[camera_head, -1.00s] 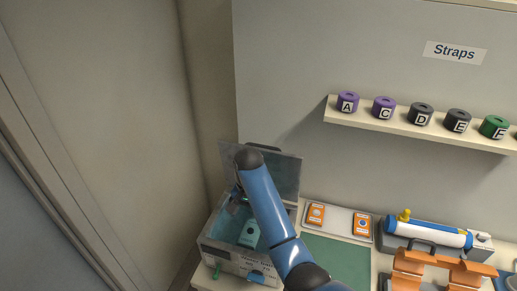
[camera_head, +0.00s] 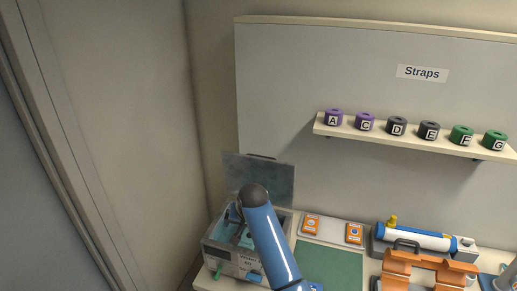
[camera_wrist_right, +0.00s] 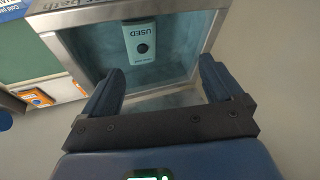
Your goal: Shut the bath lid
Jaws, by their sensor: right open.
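The bath (camera_head: 222,259) is a grey metal box at the lower left of the head view. Its lid (camera_head: 272,181), a grey translucent panel, stands raised at the back, leaning against the wall side. My right arm crosses in front of the bath, and its gripper is largely hidden there in the head view. In the right wrist view my right gripper (camera_wrist_right: 158,90) is open and empty, its fingers near the bath rim (camera_wrist_right: 212,42). A teal item marked USED (camera_wrist_right: 140,44) lies inside the bath. My left gripper is not in view.
A tray (camera_head: 332,228) with two orange-and-white packs and a green mat (camera_head: 328,262) lie right of the bath. A blue-and-white cylinder (camera_head: 415,237) and an orange rack (camera_head: 425,266) stand further right. A shelf (camera_head: 400,130) holds several strap rolls above.

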